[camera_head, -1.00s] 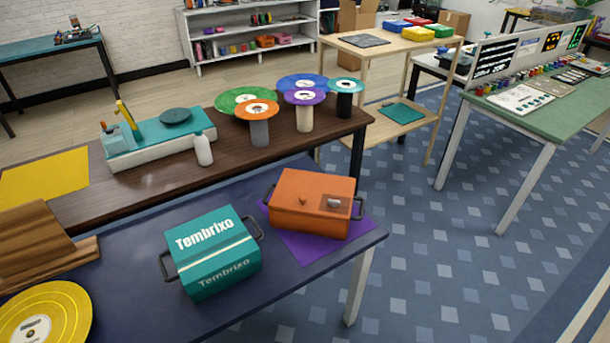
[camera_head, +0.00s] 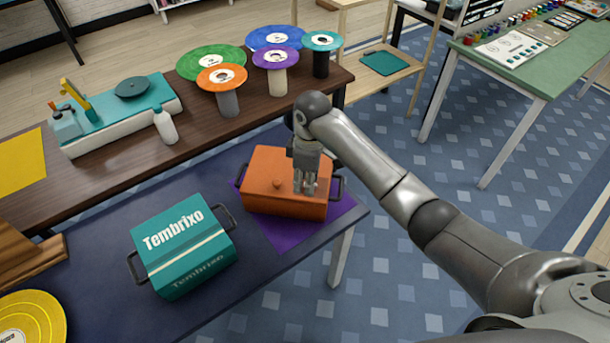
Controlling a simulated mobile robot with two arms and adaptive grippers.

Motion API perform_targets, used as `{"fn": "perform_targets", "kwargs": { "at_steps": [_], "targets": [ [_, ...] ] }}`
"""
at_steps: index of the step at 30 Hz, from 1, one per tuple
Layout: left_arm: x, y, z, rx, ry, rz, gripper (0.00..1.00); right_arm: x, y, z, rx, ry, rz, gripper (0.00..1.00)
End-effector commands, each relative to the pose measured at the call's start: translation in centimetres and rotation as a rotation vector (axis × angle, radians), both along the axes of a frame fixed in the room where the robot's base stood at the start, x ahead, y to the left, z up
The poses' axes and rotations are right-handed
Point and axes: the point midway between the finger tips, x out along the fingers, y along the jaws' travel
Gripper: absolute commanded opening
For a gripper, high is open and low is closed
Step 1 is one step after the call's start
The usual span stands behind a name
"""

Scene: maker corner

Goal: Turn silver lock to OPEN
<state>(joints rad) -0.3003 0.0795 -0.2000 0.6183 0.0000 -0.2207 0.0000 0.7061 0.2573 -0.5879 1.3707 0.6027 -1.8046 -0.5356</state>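An orange box (camera_head: 262,199) with side handles and a small knob on its lid stands on a purple mat (camera_head: 287,234) on the dark blue table. My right gripper (camera_head: 304,189) points down over the right part of the box's lid and front edge, where it covers the silver lock. I cannot tell whether its fingers touch the lock, or how far apart they are. The lock itself is hidden now, so its position does not show. My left gripper is not in view.
A teal "Tembrixo" box (camera_head: 182,250) stands left of the orange box. A yellow disc (camera_head: 40,310) lies at the table's left. Behind, a brown table holds colored discs on stands and a white bottle (camera_head: 165,127).

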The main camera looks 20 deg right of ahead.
Motion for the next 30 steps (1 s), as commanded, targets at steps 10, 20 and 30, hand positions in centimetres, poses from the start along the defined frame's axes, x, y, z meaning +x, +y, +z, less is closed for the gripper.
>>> {"fn": "perform_targets", "kwargs": {
  "at_steps": [10, 20, 30],
  "targets": [
    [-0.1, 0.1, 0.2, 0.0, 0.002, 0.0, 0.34, 3.1, -2.1, 5.0, -0.051, 0.026, 0.065, 0.31],
    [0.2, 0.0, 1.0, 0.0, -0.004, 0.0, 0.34, 3.0, -2.0, 0.1, -0.05, 0.031, 0.065, 0.31],
    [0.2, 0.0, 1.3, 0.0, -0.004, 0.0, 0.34, 3.1, -2.0, -5.0, -0.05, 0.026, 0.065, 0.31]
  ]
}}
